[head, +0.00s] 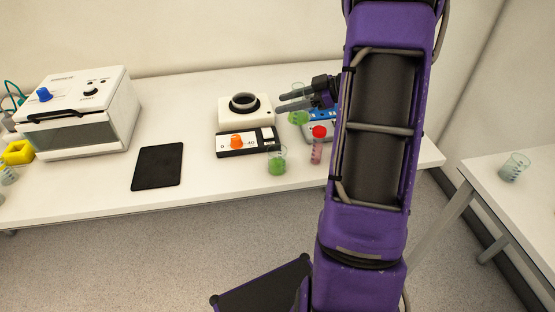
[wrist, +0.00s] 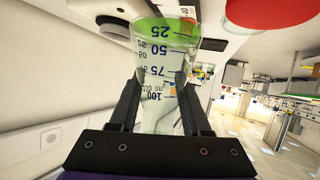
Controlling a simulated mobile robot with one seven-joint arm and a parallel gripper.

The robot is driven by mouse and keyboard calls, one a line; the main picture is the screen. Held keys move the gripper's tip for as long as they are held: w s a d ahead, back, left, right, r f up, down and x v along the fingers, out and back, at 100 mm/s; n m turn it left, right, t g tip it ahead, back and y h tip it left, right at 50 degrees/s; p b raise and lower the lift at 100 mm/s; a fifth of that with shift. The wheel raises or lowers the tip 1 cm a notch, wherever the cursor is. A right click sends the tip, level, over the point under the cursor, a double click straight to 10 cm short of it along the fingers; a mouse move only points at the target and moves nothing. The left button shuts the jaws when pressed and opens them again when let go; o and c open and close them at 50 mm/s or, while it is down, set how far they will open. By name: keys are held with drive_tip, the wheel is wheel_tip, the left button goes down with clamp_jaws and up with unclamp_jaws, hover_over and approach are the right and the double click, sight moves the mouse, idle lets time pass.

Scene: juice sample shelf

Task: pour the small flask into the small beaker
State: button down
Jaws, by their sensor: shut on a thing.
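A small clear conical flask (head: 297,118) with green liquid in its bottom stands out at the fingers of my gripper (head: 286,101) in the head view. In the wrist view my gripper (wrist: 160,88) is shut on the flask (wrist: 165,62) at its narrower part. The flask's wide end with the green liquid is at the top of that picture, and its scale marks face the camera. In the head view the flask looks upright. A clear beaker (head: 277,163) with green liquid stands on the table nearer the front, apart from the gripper.
A red-capped bottle (head: 317,149) with pink content stands right of the beaker. A panel with an orange knob (head: 236,142) and a white device (head: 245,108) lie to the left. A black mat (head: 158,167) and a white oven (head: 78,112) are further left. Another beaker (head: 514,167) stands on the right table.

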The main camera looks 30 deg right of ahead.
drive_tip(key=shift+w+d+r+m+y, duration=0.15)
drive_tip(key=shift+d+r+m+y, duration=0.05)
drive_tip(key=shift+r+m+y, duration=0.35)
drive_tip(key=shift+w+d+r, duration=0.5)
drive_tip(key=shift+d+r, duration=0.25)
drive_tip(key=shift+d, duration=0.15)
drive_tip(key=shift+w+d+r, duration=0.45)
drive_tip(key=shift+d+r, duration=0.3)
drive_tip(key=shift+d, duration=0.1)
idle(1.3)
